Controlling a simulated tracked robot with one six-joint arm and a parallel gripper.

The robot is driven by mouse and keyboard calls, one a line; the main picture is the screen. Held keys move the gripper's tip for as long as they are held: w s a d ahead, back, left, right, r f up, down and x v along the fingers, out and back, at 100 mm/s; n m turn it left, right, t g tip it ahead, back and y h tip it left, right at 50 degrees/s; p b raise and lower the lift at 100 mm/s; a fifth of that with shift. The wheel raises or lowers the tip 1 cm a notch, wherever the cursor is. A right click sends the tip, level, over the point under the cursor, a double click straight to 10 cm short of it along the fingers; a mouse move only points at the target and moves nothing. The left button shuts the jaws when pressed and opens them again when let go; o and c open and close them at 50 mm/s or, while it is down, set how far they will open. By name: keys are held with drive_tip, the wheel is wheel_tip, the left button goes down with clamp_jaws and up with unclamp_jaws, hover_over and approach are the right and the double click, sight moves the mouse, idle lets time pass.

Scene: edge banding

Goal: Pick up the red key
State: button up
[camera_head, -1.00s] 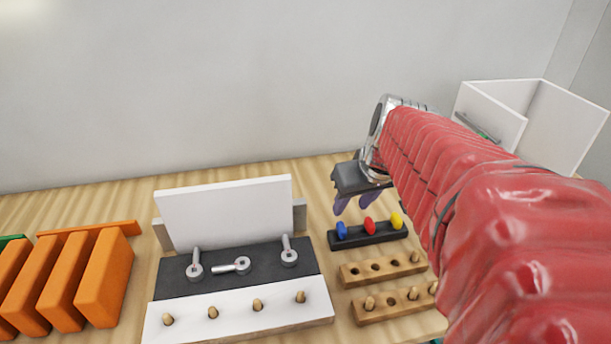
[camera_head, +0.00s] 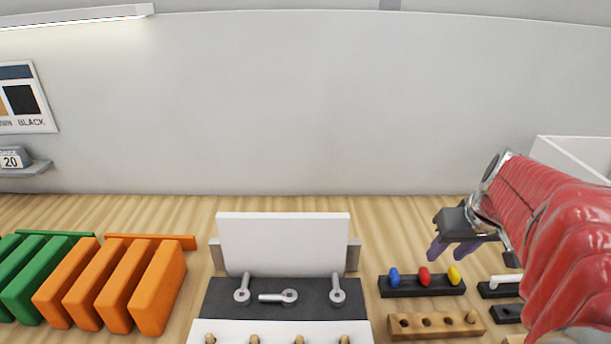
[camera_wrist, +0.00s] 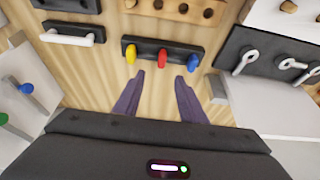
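The red key (camera_head: 424,276) stands in the middle of a small black holder (camera_head: 440,291), between a blue key (camera_head: 394,277) and a yellow key (camera_head: 454,275). In the wrist view the red key (camera_wrist: 162,57) is at the upper middle, with the yellow key (camera_wrist: 130,53) to its left and the blue key (camera_wrist: 193,63) to its right. My gripper (camera_head: 440,252) is above and behind the holder in the head view. In the wrist view its two purple fingers (camera_wrist: 158,92) are spread apart with nothing between them. The red key is beyond the fingertips, apart from them.
A wooden block with holes (camera_head: 436,324) lies in front of the holder. A dark fixture with metal eye pieces and a white upright panel (camera_head: 283,243) stands left of it. Orange panels (camera_head: 157,288) are farther left. A white bin (camera_head: 578,158) is at the back right.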

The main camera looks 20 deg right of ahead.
hover_over(426, 272)
drive_tip(key=s, duration=0.2)
wheel_tip(426, 272, down, 6)
drive_tip(key=shift+s+a+r, duration=0.1)
drive_tip(key=shift+s+a, duration=0.05)
drive_tip(key=shift+a+x, duration=0.15)
drive_tip(key=shift+x, duration=1.15)
drive_tip(key=shift+a+x, duration=0.1)
drive_tip(key=shift+x, duration=1.25)
drive_tip(key=shift+d, duration=0.1)
clamp_jaws()
